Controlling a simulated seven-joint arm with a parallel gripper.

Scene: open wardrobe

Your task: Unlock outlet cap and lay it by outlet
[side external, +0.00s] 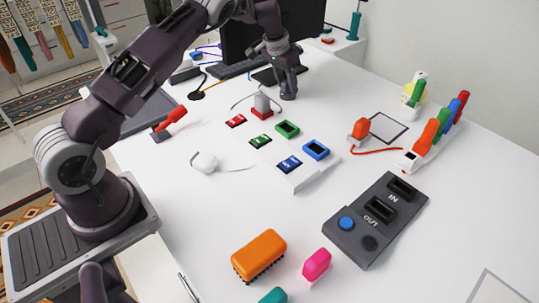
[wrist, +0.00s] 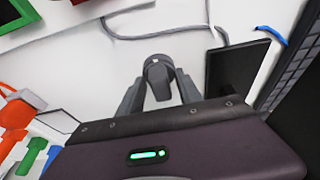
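A dark grey round cap (wrist: 157,72) with a raised ridge shows in the wrist view, between my two fingers. In the side external view a short dark grey cylinder (side external: 288,92), which looks like the outlet with its cap, stands upright at the back of the white table. My gripper (side external: 287,82) points down right over it. In the wrist view my gripper (wrist: 158,92) is open, with one finger on each side of the cap and small gaps showing. I cannot tell whether the fingers touch it. The outlet under the cap is hidden.
A black pad (wrist: 235,68) lies close to the right finger in the wrist view. A grey plug on a red base (side external: 262,106) stands near the cylinder. A keyboard (side external: 238,69) and monitor are behind. A grey IN/OUT box (side external: 375,220) is at front right.

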